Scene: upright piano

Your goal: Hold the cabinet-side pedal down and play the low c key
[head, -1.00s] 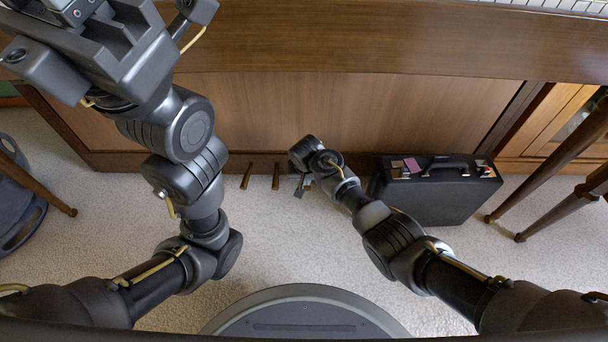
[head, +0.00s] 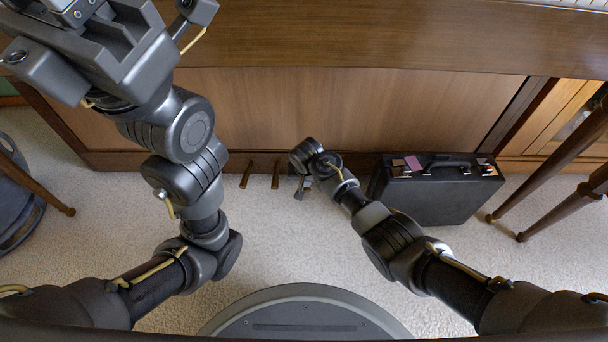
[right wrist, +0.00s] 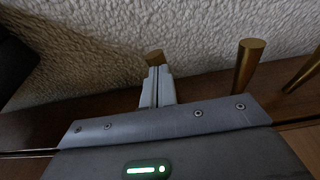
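The piano's brass pedals stick out low at its front. In the head view the left pedal (head: 246,175) and middle pedal (head: 276,175) show. The cabinet-side pedal is mostly hidden by my right gripper (head: 300,192); its brass tip (right wrist: 155,57) shows in the right wrist view, just past the fingertips. The right fingers are together, shut, at that pedal; contact and how far it is pressed cannot be told. My left gripper (head: 85,35) is high at the upper left, its fingertips cut off by the frame. Only a strip of keys (head: 582,4) shows; the low c key is not in view.
A black case (head: 430,195) stands on the carpet just right of my right gripper. Wooden legs (head: 560,165) stand at the right, in front of a cabinet (head: 575,125). Another wooden leg (head: 40,185) and a dark round object are at the left. Carpet before the pedals is clear.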

